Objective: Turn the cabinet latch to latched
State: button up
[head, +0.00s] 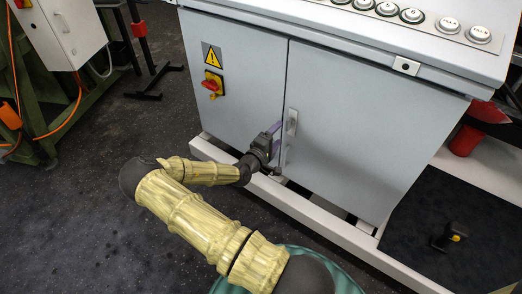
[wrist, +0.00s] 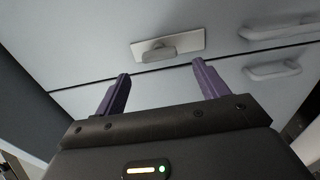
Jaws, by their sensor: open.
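The grey cabinet (head: 335,115) has two doors with a seam between them. The latch (head: 291,122) is a pale upright plate on the right door beside the seam. In the wrist view, the latch's grey knob (wrist: 158,53) sits on its metal plate, its long side roughly along the plate and the door seam. My gripper (head: 275,133) is in front of the doors at the latch's left, low. In the wrist view, the purple fingers of my gripper (wrist: 160,80) are spread apart with nothing between them. The knob appears ahead of the gap, apart from both fingertips.
A red and yellow switch (head: 213,84) sits on the left door under a warning sign. A white rail (head: 310,215) runs along the cabinet's foot. Grey handle-like bars (wrist: 273,69) show at the right in the wrist view. Dark floor lies open at left.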

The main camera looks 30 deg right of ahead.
jog(key=p+v, duration=0.1)
jog(key=v, duration=0.9)
jog(key=shift+d+f, duration=0.1)
jog(key=shift+d, duration=0.05)
